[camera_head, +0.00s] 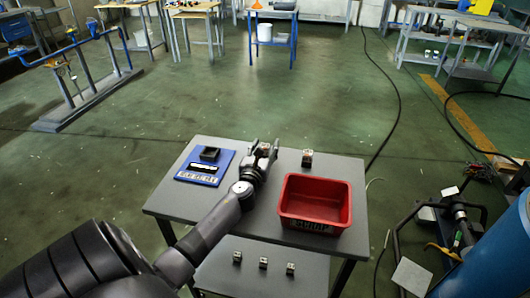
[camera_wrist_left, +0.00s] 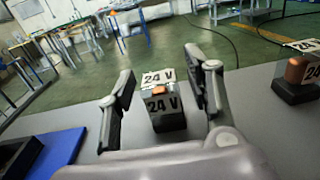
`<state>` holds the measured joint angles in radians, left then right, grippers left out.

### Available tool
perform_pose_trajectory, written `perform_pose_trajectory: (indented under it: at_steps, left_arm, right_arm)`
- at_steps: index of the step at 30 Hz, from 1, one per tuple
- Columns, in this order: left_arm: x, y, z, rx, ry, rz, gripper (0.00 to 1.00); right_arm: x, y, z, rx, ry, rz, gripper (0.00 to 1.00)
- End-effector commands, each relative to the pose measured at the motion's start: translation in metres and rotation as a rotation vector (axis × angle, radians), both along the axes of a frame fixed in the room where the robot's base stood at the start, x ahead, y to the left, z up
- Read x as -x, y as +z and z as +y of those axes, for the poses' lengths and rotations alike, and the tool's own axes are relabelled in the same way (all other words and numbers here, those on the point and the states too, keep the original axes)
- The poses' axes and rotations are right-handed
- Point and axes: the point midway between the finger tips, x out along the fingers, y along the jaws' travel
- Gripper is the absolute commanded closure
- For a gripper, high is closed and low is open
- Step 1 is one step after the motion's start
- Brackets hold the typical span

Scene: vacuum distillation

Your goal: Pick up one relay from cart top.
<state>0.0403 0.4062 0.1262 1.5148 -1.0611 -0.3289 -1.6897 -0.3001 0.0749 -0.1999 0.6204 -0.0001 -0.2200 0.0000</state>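My left gripper (camera_head: 264,150) reaches over the grey cart top (camera_head: 258,222). In the left wrist view my left gripper (camera_wrist_left: 160,98) is open, with one finger on each side of a small relay (camera_wrist_left: 165,106) marked "24 V". The relay stands upright on the cart top, with a gap to each finger. In the head view this relay (camera_head: 265,147) is partly hidden by the gripper. A second relay (camera_head: 307,158) stands to its right; it also shows in the left wrist view (camera_wrist_left: 298,72). My right gripper is not in view.
A red bin (camera_head: 316,226) stands on the right of the cart top. A blue mat (camera_head: 189,178) with a black holder (camera_head: 209,154) lies on the left. Several small blocks (camera_head: 263,263) sit on the lower shelf. Behind the cart is open green floor.

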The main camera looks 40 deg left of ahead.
Motion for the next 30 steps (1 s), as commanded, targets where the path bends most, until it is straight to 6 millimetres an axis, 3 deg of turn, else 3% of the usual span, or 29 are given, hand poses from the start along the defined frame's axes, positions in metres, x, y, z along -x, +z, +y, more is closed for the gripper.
perform_pose_trajectory:
  at_steps: [20,30]
  left_arm:
    - [0.0003,-0.0001,-0.0001,0.0,0.0,0.0,1.0]
    - [0.0002,0.0047,0.0001,0.0,0.0,-0.001,1.0]
  right_arm:
    - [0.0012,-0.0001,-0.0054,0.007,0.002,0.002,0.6]
    - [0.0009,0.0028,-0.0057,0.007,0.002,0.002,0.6]
